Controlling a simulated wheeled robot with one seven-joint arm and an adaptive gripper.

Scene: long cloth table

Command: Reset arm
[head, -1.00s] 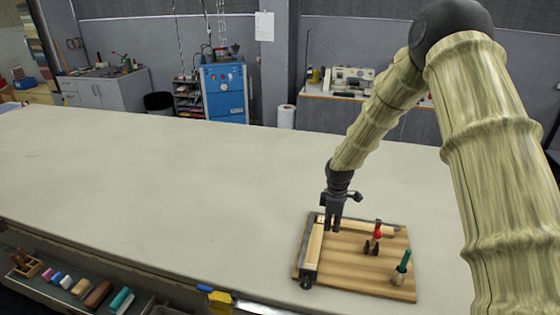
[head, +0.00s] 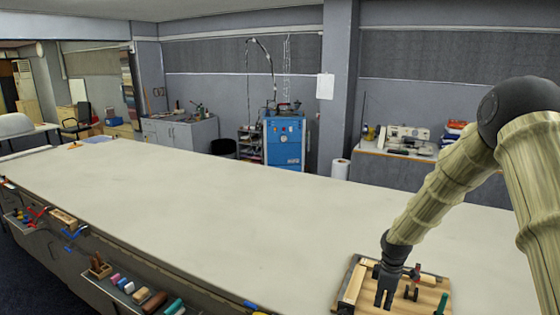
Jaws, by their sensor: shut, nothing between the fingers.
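My gripper (head: 385,298) is at the lower right of the head view. It points down, with its fingers shut and nothing held. In the picture it overlaps the left part of a wooden board (head: 430,303) on the table. I cannot tell how high the fingers are above the board. My arm comes in from the right edge. The board's lower part is cut off by the frame.
The long cloth table (head: 220,220) is clear left of the board. A tool tray (head: 125,290) runs along the front edge.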

